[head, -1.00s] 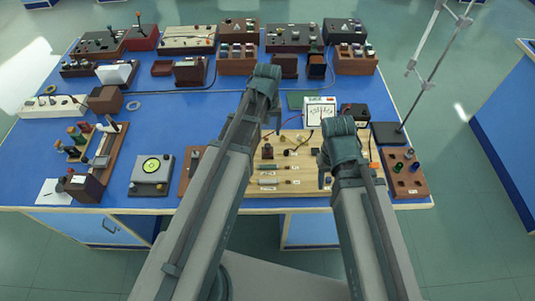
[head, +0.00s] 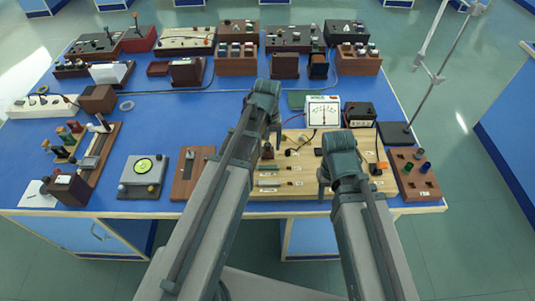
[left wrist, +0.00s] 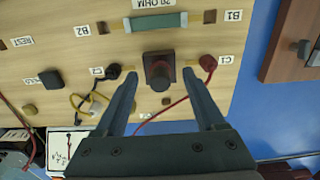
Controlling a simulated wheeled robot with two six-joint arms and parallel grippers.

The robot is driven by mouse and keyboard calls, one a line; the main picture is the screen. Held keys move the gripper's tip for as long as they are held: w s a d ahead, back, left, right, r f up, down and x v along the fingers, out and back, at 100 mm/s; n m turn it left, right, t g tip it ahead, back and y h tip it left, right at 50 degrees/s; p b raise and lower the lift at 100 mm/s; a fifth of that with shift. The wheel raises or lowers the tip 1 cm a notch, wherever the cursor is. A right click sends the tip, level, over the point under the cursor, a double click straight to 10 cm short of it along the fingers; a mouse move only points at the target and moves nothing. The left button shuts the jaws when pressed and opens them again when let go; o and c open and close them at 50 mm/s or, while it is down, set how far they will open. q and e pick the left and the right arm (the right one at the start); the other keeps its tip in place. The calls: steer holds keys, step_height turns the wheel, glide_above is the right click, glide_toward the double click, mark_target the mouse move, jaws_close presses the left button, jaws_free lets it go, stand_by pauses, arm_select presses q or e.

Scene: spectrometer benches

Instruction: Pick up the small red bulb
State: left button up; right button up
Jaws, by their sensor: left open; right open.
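In the left wrist view a dark square block with a faint reddish glassy top (left wrist: 159,70) stands on the pale wooden circuit board (left wrist: 220,100); it looks like the red bulb in its holder. My left gripper (left wrist: 159,76) is open, its fingertips on either side of the block in the picture; I cannot tell their height over it. In the head view the block (head: 268,150) shows small and dark beside my left gripper (head: 273,136). My right gripper (head: 323,186) is open over the right part of the board; its fingers are mostly hidden.
A red plug (left wrist: 208,63) and a black plug (left wrist: 113,71) with wires flank the block. A resistor (left wrist: 156,21) lies close by. A white meter (head: 322,111) and black box (head: 359,115) stand behind the board. A peg block (head: 412,172) is at right.

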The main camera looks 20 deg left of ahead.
arm_select(q)
steer(key=shift+f, duration=0.55)
arm_select(e)
steer(key=shift+f, duration=0.5)
arm_select(q)
steer(key=shift+r, duration=0.1)
arm_select(e)
steer(key=shift+r, duration=0.1)
arm_select(q)
steer(key=shift+c, duration=0.2)
jaws_close()
steer(key=shift+r, duration=0.15)
arm_select(e)
steer(key=shift+r, duration=0.15)
